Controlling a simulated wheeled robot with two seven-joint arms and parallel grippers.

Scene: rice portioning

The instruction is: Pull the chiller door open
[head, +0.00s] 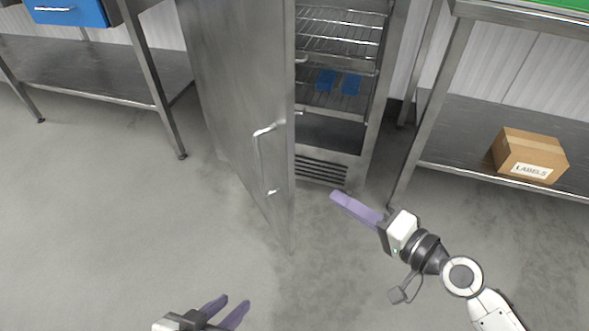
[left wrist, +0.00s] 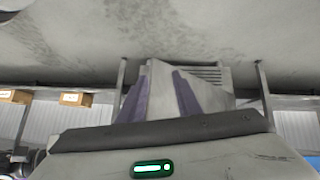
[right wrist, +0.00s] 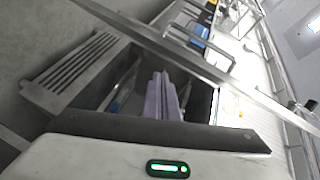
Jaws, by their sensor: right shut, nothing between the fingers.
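The steel chiller door (head: 235,90) stands swung well open on the left of the chiller (head: 340,100), with its bar handle (head: 260,155) facing left in the head view. Wire shelves and blue items (head: 338,83) show inside. My right gripper (head: 336,196) is shut and empty, low in front of the chiller opening, to the right of the door edge. In the right wrist view its purple fingers (right wrist: 162,100) are together. My left gripper (head: 232,304) is open and empty at the bottom, left of the door, apart from the handle. Its purple fingers (left wrist: 160,97) show apart in the left wrist view.
A steel table with a blue drawer (head: 66,11) stands at the back left. A steel table at the right bears a cardboard box (head: 528,155) labelled LABELS on its lower shelf. The grey floor in front is clear.

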